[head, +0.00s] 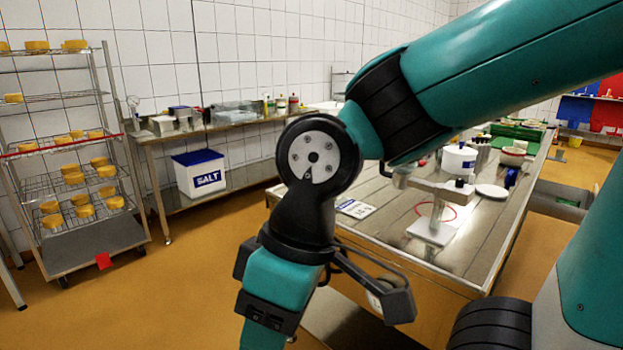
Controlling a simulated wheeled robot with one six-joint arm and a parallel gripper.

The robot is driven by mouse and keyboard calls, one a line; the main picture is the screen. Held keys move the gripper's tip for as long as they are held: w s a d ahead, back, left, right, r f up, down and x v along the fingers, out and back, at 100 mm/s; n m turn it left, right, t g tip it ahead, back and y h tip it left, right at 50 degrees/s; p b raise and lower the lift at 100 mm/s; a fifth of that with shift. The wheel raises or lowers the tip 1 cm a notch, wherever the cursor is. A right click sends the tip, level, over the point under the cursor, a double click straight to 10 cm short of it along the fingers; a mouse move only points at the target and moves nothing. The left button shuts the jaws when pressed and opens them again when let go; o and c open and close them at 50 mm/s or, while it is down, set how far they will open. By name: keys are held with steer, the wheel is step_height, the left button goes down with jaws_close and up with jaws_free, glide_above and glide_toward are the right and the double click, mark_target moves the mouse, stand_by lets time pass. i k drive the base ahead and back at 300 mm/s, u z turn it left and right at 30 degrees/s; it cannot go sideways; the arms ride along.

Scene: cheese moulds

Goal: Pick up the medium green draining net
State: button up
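No green net shows clearly elsewhere. My teal and black arm crosses the middle of the view and points down. Its lower end leaves the bottom edge, and my gripper's fingers do not show.
A white tub (458,161), a white stand (432,232), a white disc (492,191) and a bowl (512,156) stand on the table. A rack (97,245) with yellow cheeses is at left. A salt bin (200,178) sits under the wall bench. Orange floor is clear at lower left.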

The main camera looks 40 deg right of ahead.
mark_target(559, 201)
steer(key=u, duration=0.05)
steer(key=i, duration=4.6)
steer(key=z, duration=2.8)
steer(key=i, duration=6.6)
